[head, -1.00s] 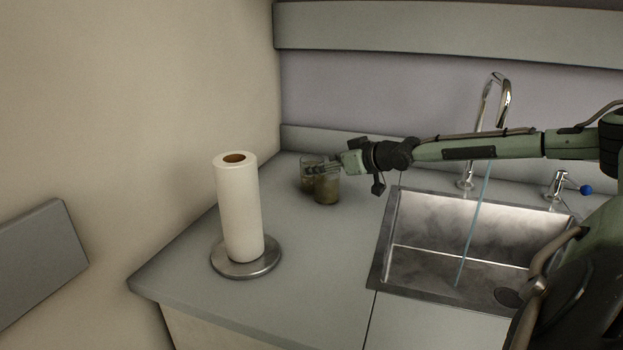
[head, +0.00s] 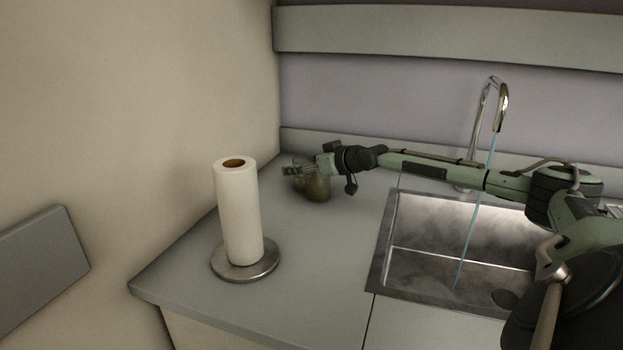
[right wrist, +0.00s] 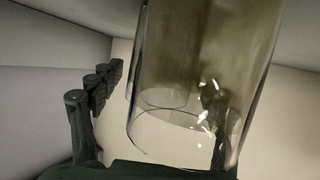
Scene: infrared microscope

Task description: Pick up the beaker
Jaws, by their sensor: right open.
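Two glass beakers with brownish contents stand close together on the counter by the back wall in the head view. The nearer beaker (head: 319,190) is partly hidden by my right gripper (head: 289,170); the other beaker (head: 298,184) is mostly behind the fingers. In the right wrist view, a large clear beaker (right wrist: 185,125) fills the middle, and a second round glass rim shows through it. My right gripper (right wrist: 160,82) is open, one finger left of the glass and the other seen through it. Contact cannot be told. My left gripper is not in view.
A paper towel roll (head: 240,212) stands on a round metal base (head: 246,266) left of the beakers. A steel sink (head: 420,275) with a running faucet (head: 497,105) lies to the right. The counter (head: 315,275) in front of the beakers is clear.

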